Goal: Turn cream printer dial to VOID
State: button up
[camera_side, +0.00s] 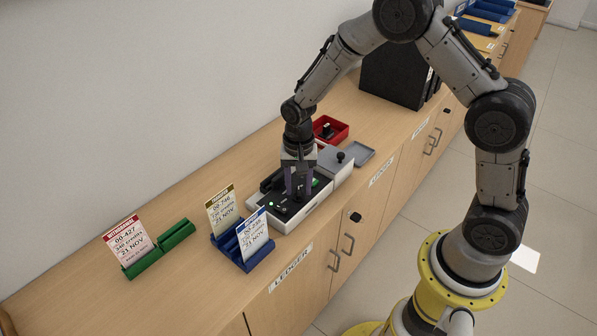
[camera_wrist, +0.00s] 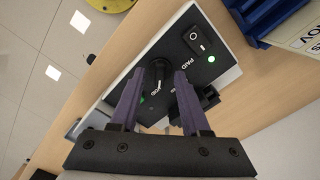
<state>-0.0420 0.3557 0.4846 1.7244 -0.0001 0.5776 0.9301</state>
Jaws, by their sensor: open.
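The cream printer (camera_side: 299,215) sits on the wooden counter, with a black top panel. In the wrist view, its pale edge (camera_wrist: 113,91) frames the panel. The black printer dial (camera_wrist: 158,68) has a white pointer mark toward the bottom of the picture. The label PAID reads clearly to its right; lettering below the dial is partly hidden and too small to read surely. My gripper (camera_wrist: 158,78) is open, its purple fingers on either side of the dial; I cannot tell whether they touch it. In the side view my gripper (camera_side: 298,192) points down over the panel and hides the dial.
A black rocker switch (camera_wrist: 199,39) and a lit green lamp (camera_wrist: 211,59) are on the panel. Blue (camera_side: 256,259) and green (camera_side: 176,234) card holders stand to the left. A red tray (camera_side: 329,129) and grey tray (camera_side: 362,152) lie behind. Bare counter is at far left.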

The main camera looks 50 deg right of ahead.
notch_tip(320, 180, up, 14)
jog(key=shift+f, duration=0.2)
dwell(0.4)
notch_tip(320, 180, up, 9)
jog(key=t, duration=0.2)
send_over(299, 190)
jog(key=s, duration=0.3)
jog(key=s+d+r+n+t, duration=0.1)
jog(key=s+r+n+t, duration=0.1)
jog(key=s+r, duration=0.5)
jog(key=s+f+n, duration=0.2)
jog(key=s+n, duration=0.2)
jog(key=s, duration=0.3)
jog(key=s+f+n+t, duration=0.1)
jog(key=s+f+n, duration=0.2)
jog(key=s, duration=0.4)
jog(key=shift+d+n+t, duration=0.25)
jog(key=shift+n+t, duration=0.05)
jog(key=shift+n, duration=0.3)
